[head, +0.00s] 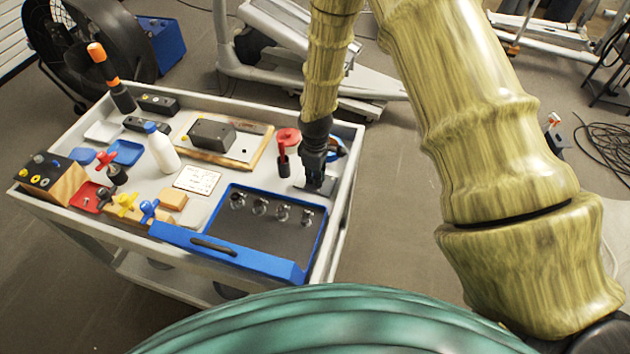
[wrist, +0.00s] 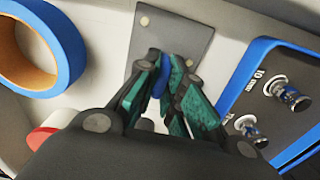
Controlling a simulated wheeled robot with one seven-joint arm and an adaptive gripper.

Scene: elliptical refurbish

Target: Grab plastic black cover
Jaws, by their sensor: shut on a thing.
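My gripper (head: 314,170) is at the right end of the cart top, pointing down over a flat grey plate (head: 325,188). In the wrist view its green-padded fingertips (wrist: 162,72) are closed on a small blue piece (wrist: 157,80) above the grey plate (wrist: 172,40). The fingers hide whether the blue piece is joined to the plate. The plate has light round spots near its corners. A black box-shaped cover (head: 212,134) sits on a wood-edged board left of my gripper, apart from it.
A blue tape roll (wrist: 70,58) lies beside the plate. A blue-rimmed tray (head: 262,238) with several metal knobs is at the cart's front. A red-handled tool (head: 283,158) stands just left of my gripper. A white bottle (head: 161,148) stands further left.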

